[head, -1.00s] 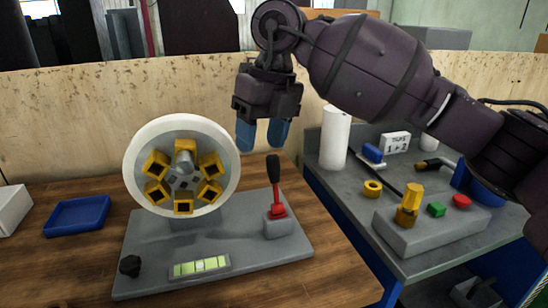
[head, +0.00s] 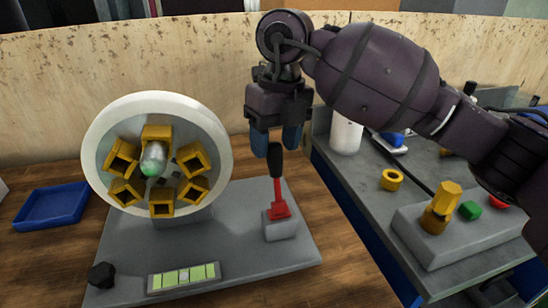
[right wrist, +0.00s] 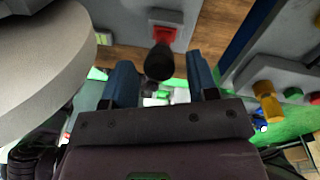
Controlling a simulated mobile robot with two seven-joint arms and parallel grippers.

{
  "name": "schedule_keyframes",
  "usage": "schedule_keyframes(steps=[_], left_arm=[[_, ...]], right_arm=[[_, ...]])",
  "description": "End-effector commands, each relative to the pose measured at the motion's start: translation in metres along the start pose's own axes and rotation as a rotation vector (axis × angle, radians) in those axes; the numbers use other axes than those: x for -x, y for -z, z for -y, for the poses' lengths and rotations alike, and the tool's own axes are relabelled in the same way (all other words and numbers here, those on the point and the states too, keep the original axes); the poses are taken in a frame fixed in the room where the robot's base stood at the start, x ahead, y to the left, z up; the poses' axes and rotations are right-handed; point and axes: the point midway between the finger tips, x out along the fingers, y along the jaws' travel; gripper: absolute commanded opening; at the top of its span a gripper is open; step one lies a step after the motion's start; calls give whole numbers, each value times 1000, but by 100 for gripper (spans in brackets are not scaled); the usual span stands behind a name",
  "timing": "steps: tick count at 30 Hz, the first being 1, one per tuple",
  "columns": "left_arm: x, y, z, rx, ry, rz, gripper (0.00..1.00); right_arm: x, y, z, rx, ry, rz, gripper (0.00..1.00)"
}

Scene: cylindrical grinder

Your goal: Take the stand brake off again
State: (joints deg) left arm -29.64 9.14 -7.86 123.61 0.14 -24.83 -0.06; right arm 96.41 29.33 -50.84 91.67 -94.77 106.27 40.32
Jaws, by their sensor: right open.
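The stand brake is a red lever with a black grip (head: 276,165) on a grey block (head: 281,226), at the right side of the grey stand base. It stands nearly upright. My right gripper (head: 276,143) is open, pointing down, with its blue fingertips around or just above the top of the grip. In the right wrist view the black knob (right wrist: 159,62) shows between the two blue fingers (right wrist: 163,85), with gaps on both sides. The round white-rimmed wheel (head: 210,124) with yellow holders stands left of the lever. My left gripper is not in view.
A blue tray (head: 52,207) lies at the left on the wooden table. A level strip (head: 184,277) and a black knob (head: 101,275) are at the front of the base. A grey bench (head: 345,178) on the right carries a yellow ring (head: 392,179) and a control box (head: 450,240).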

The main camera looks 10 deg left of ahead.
Motion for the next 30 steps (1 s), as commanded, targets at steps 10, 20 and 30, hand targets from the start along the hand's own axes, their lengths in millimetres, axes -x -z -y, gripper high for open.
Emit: schedule_keyframes(steps=[10, 20, 30], left_arm=[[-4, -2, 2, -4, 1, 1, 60], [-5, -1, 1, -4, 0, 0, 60], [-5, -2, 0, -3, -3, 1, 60]], right_arm=[[-33, 0, 0, 1, 0, 1, 53], [-34, 0, 0, 1, 1, 2, 52], [-34, 0, 0, 1, 1, 2, 0]])
